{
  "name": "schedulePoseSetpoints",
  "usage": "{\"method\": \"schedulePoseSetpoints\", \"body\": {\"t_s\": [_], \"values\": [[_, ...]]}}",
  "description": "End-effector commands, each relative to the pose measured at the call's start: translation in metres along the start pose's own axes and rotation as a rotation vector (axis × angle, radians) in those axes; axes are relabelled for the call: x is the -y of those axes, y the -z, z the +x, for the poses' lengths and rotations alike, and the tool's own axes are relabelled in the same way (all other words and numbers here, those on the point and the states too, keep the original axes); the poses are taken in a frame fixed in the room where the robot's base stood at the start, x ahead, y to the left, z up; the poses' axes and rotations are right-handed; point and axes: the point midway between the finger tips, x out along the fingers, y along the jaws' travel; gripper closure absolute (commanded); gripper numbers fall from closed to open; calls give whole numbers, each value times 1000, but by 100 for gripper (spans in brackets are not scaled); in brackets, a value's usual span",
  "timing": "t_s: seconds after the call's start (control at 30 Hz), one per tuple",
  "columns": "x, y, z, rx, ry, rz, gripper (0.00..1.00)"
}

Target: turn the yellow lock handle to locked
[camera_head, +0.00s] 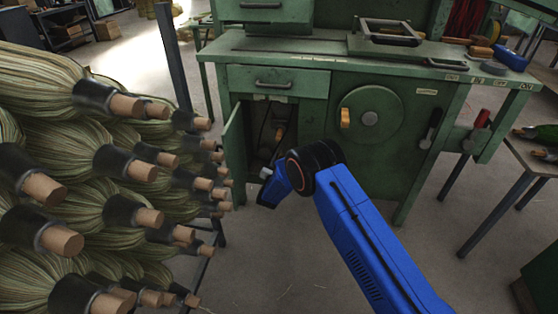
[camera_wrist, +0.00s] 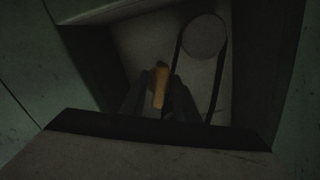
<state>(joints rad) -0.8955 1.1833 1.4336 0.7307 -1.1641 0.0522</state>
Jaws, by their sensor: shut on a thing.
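The yellow lock handle (camera_wrist: 160,86) shows in the wrist view inside a dark recess, standing nearly upright with a slight tilt. My gripper (camera_wrist: 160,78) is shut on it, with one dark finger on each side. In the head view my blue arm reaches to the open compartment at the left of the green workbench. A small orange-yellow piece (camera_head: 279,134) shows in that compartment, but it is dim. The fingers are not clear in the head view.
A belt runs around a round pulley (camera_wrist: 204,36) just right of the handle. The compartment's green door (camera_head: 235,145) stands open at its left. A stack of brooms (camera_head: 110,190) fills the left side. A wheel (camera_head: 370,118) with a yellow knob is on the bench front.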

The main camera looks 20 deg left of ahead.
Motion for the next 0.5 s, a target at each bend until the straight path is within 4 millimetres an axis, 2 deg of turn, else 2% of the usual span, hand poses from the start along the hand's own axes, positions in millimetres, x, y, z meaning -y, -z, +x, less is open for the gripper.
{"method": "schedulePoseSetpoints", "body": {"t_s": [0.2,0.5], "values": [[-1,-2,-1,2,0,-131,94],[-1,-2,-1,3,0,-222,94]]}}
